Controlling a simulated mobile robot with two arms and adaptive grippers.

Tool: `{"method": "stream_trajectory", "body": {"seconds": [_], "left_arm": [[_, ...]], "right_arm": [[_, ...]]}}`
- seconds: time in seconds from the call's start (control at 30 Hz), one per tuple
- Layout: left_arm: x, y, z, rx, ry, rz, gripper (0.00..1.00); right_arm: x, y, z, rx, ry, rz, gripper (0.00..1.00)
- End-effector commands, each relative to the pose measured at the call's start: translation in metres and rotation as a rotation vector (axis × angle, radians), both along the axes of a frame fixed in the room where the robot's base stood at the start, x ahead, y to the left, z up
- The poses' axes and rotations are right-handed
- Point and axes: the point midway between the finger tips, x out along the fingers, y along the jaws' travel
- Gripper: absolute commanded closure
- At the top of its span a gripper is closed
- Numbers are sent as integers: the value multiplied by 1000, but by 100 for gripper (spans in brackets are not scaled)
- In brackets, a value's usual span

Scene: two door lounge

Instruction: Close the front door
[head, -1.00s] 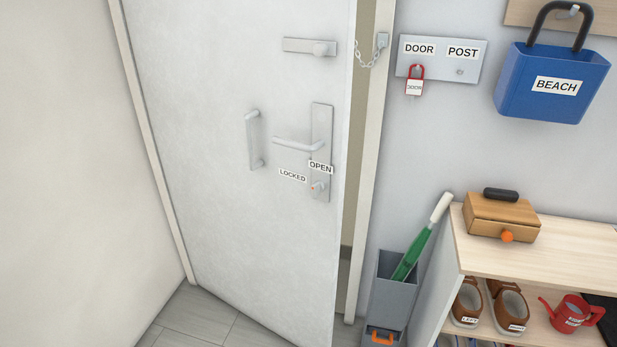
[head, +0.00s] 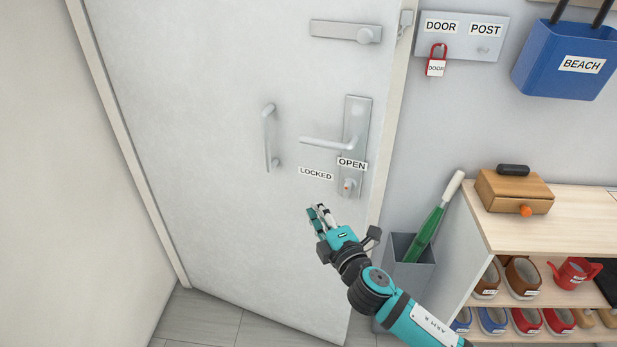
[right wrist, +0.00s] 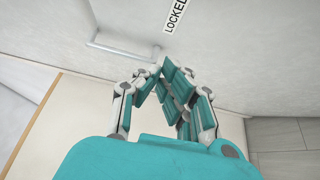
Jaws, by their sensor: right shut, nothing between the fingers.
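The white front door (head: 230,200) fills the middle of the head view. It has a lever handle (head: 325,141) on a plate, a pull handle (head: 269,138) and a key lock by the OPEN and LOCKED labels. No clear gap shows between the door's right edge and the frame (head: 397,120). My right gripper (head: 318,210) is shut and empty, in front of the door below the LOCKED label. In the right wrist view its fingertips (right wrist: 160,68) meet near the door; I cannot tell if they touch it. My left gripper is not in view.
A grey umbrella bin (head: 408,270) with a green umbrella stands right of the door. A shelf unit (head: 540,220) with shoes, a wooden box and a red can is further right. A blue BEACH bin (head: 560,70) and a key board hang on the wall.

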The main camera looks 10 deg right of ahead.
Motion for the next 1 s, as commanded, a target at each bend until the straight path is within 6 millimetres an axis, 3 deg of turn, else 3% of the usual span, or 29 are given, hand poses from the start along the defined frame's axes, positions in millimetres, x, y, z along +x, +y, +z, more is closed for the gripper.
{"method": "stream_trajectory", "body": {"seconds": [0.2, 0.5, 0.6, 1.0], "left_arm": [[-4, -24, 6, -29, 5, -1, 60], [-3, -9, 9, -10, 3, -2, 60], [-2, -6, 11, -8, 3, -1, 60], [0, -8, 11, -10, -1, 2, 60]], "right_arm": [[38, 9, 2, 3, 0, -1, 100], [96, 22, 1, 5, 2, 0, 100], [109, 10, 0, 2, 2, -3, 100], [125, -1, -1, 5, 3, 1, 100]]}}
